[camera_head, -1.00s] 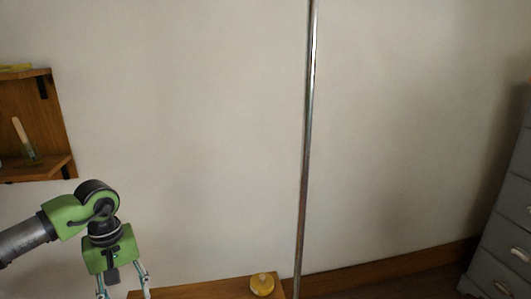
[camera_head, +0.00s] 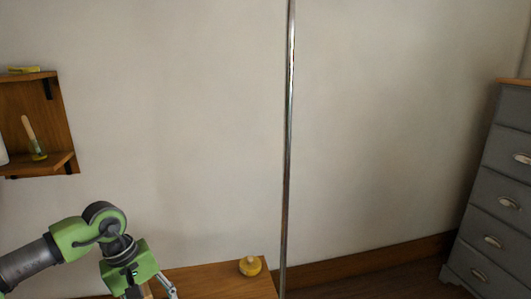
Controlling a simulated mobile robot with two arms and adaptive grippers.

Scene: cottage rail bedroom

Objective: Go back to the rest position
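My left gripper (camera_head: 150,291) hangs at the bottom left of the head view, on its green and black arm. Its fingers are spread, with nothing seen held between them; their tips are cut off by the picture edge. It is in front of the left part of a low wooden surface (camera_head: 215,279). A yellow round object (camera_head: 250,266) sits on that surface, right of the gripper and apart from it. My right gripper is not in view.
A wooden wall shelf (camera_head: 62,112) at the left holds a brush-like item (camera_head: 33,136) and a yellow item (camera_head: 24,69). A vertical metal pole (camera_head: 288,150) stands mid-view. A grey chest of drawers (camera_head: 495,205) stands at right, with bare floor before it.

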